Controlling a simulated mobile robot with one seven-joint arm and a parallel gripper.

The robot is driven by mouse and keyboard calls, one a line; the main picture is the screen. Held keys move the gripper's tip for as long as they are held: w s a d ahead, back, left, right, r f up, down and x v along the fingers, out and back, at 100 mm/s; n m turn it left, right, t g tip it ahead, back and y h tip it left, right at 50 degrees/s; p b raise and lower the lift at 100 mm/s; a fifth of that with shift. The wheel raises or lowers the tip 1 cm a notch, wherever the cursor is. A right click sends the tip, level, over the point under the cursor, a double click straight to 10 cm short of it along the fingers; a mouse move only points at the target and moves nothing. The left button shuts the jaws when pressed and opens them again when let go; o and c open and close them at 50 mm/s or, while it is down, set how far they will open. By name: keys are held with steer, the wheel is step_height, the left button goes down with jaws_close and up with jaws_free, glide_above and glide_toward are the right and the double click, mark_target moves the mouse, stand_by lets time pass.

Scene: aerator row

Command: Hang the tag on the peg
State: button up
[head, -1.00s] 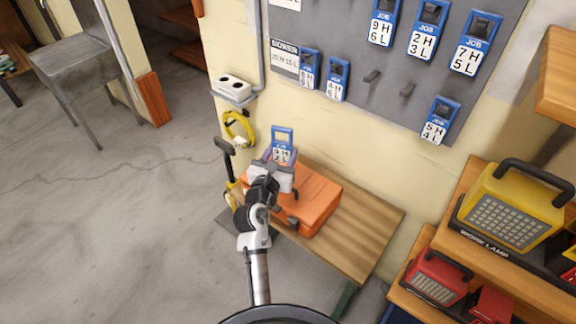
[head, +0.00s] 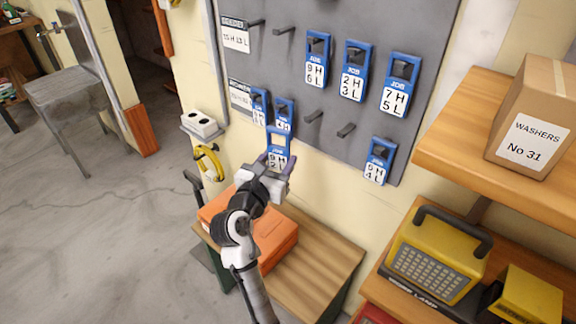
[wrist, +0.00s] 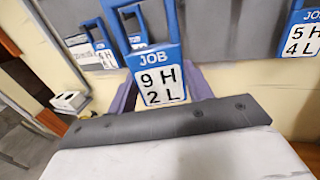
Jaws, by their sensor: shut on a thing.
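My gripper (head: 277,165) is shut on a blue tag (head: 278,143) with a white label and an open loop at its top. In the wrist view the held tag (wrist: 158,75) reads JOB 9 H 2 L and stands upright. It is in front of the lower part of the grey pegboard (head: 330,25), partly covering the hung tags behind it. Two bare pegs, one (head: 313,116) and another (head: 346,130), stick out in the lower row to the right of the held tag.
Blue tags hang in the upper row (head: 354,72), at lower left (head: 259,106) and at lower right (head: 379,160). An orange case (head: 280,245) lies on the wooden bench (head: 325,255) below. A shelf (head: 455,150) with a box (head: 535,120) juts out at right.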

steer(key=shift+d+r, duration=0.45)
steer(key=shift+d, duration=0.1)
steer(key=shift+w+d+f, duration=0.1)
steer(key=shift+w+d, duration=0.9)
steer(key=shift+w, duration=0.35)
steer(key=shift+w+d, duration=1.05)
steer(key=shift+w, duration=0.35)
steer(key=shift+w+d+f, duration=0.1)
steer(key=shift+w+d, duration=0.9)
steer(key=shift+w, duration=0.35)
steer(key=shift+w+d+f, duration=0.3)
steer(key=shift+w+f, duration=0.1)
steer(key=shift+f, duration=0.15)
steer(key=shift+f, duration=0.1)
steer(key=o, duration=1)
steer(key=shift+c, duration=0.5)
steer(key=shift+s+a, duration=0.9)
steer(key=shift+s, duration=0.3)
steer(key=shift+s+a, duration=0.9)
steer(key=shift+s, duration=0.35)
steer(key=shift+s+a, duration=0.9)
steer(key=shift+s, duration=0.3)
